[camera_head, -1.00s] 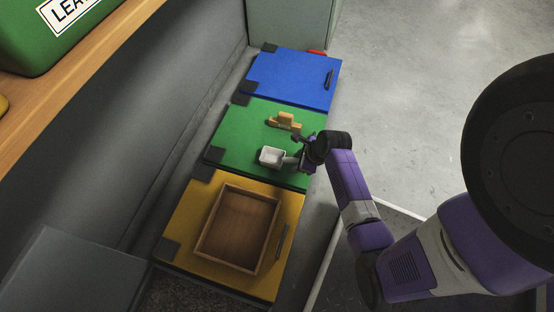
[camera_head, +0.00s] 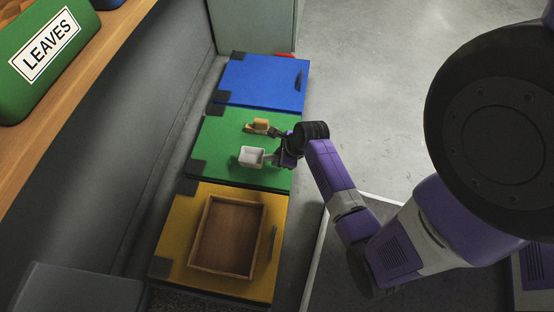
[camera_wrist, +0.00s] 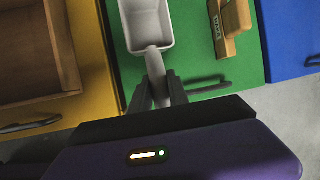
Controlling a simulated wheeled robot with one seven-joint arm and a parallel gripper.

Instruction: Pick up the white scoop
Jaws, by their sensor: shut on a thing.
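The white scoop (camera_head: 251,157) is over the green lid in the head view, its bowl to the left of my gripper (camera_head: 275,160). In the wrist view the scoop (camera_wrist: 147,24) has its open bowl at the top and its handle running down between my fingers. My gripper (camera_wrist: 158,92) is shut on the scoop's handle. I cannot tell whether the scoop touches the green lid or hangs just above it.
A tan wooden object (camera_head: 258,125) lies on the green lid (camera_head: 217,130) close to the scoop. An empty wooden tray (camera_head: 203,218) sits on the yellow lid (camera_head: 170,240). A blue lid (camera_head: 262,80) is farther back. A green LEAVES box (camera_head: 35,75) stands on a shelf at the left.

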